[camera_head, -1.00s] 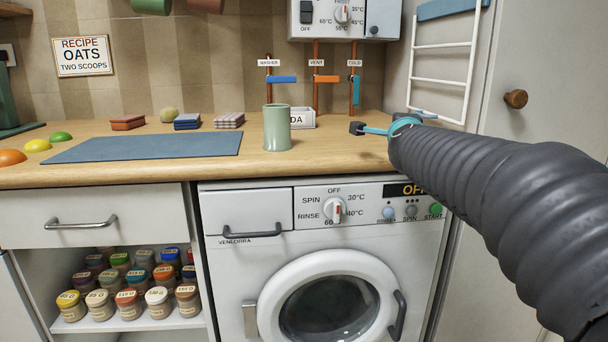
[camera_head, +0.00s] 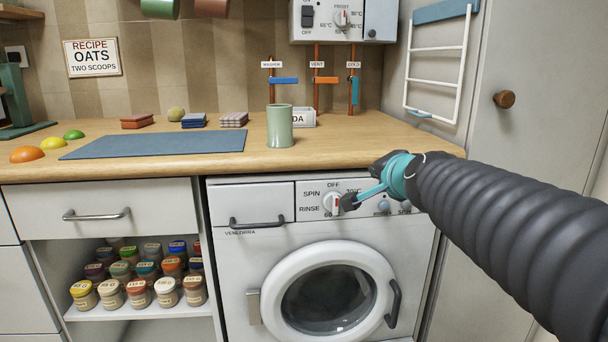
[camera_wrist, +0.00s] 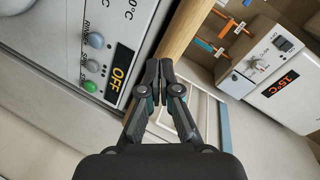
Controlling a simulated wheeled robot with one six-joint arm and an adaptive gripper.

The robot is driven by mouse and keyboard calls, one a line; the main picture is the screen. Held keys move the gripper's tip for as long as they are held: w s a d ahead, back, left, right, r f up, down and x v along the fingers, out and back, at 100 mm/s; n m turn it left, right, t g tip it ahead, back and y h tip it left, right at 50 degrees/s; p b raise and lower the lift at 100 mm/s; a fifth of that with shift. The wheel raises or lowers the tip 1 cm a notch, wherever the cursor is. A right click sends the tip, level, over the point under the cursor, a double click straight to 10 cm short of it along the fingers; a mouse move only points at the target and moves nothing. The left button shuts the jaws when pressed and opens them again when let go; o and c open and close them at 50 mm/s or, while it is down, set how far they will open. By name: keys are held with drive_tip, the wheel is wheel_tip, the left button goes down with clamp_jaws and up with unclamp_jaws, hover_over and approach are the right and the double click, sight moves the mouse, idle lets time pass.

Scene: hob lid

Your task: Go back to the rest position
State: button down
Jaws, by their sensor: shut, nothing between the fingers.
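My gripper (camera_head: 350,201) is in front of the washing machine's control panel in the head view, at the end of my dark ribbed arm that reaches in from the right. It overlaps the area just right of the program dial (camera_head: 332,203). In the wrist view my gripper (camera_wrist: 159,64) has its fingers together with nothing between them. I cannot tell from these views how far the fingertips are from the panel or the counter edge.
The washing machine (camera_head: 262,275) stands under the wooden counter (camera_head: 350,150). A green cup (camera_head: 280,128) stands near the counter's front edge, left of my arm. A blue mat (camera_head: 160,144) lies further left. A white rack (camera_head: 438,65) hangs at the right.

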drive_tip(key=s+f+n+g, duration=0.4)
drive_tip(key=s+f, duration=0.6)
drive_tip(key=s, duration=0.4)
drive_tip(key=s+d+f+n+g+h+p, duration=0.1)
drive_tip(key=s+f+n+g, duration=0.4)
drive_tip(key=s+f, duration=0.6)
drive_tip(key=s+n, duration=0.2)
drive_tip(key=s, duration=0.1)
drive_tip(key=shift+n, duration=0.3)
drive_tip(key=shift+s+d, duration=0.1)
